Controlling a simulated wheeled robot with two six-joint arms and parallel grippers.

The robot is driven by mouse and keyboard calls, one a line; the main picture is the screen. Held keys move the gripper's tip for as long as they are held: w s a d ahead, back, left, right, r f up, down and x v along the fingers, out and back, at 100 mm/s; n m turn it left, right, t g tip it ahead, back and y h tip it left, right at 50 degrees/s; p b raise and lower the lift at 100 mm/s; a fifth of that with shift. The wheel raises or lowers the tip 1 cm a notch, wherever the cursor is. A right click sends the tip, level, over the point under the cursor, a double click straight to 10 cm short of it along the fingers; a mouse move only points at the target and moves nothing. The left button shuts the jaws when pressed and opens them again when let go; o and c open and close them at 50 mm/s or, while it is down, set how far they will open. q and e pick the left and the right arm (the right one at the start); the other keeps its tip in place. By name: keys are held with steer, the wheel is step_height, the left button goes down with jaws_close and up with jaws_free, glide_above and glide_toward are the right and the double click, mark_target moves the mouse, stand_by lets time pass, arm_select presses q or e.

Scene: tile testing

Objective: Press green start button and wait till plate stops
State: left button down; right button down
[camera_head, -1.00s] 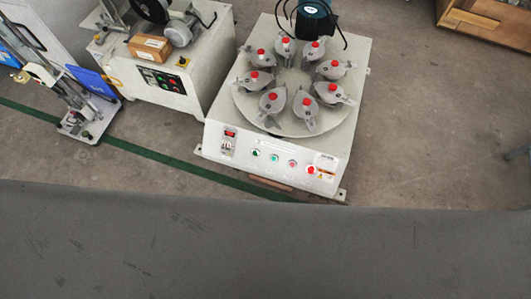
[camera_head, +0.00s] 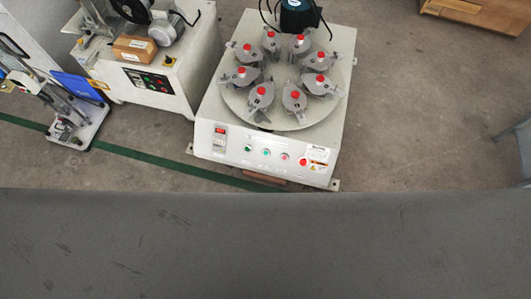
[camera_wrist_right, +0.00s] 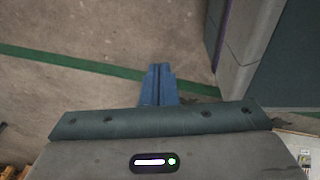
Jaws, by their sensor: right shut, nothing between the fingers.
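The tile testing machine (camera_head: 215,170) stands on the floor in the upper middle of the head view. Its round plate (camera_head: 273,117) carries several grey holders with red caps. On the white front panel, a green button (camera_head: 266,153) sits between a dark green-ringed knob (camera_head: 248,148) and a pale pink button (camera_head: 284,157). A larger red button (camera_head: 303,162) is at the right. My right gripper (camera_wrist_right: 158,67) shows only in the right wrist view, its blue fingers shut and empty above the floor. My left gripper is not in view.
A white machine (camera_head: 185,75) with a cardboard box (camera_head: 134,47) on it stands to the left. A wooden crate (camera_head: 475,12) is at top right. A grey surface, probably mine, fills the bottom.

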steer(key=shift+s+d, duration=0.1)
steer(key=shift+s, duration=0.1)
stand_by(0.9)
steer(key=shift+s, duration=0.15)
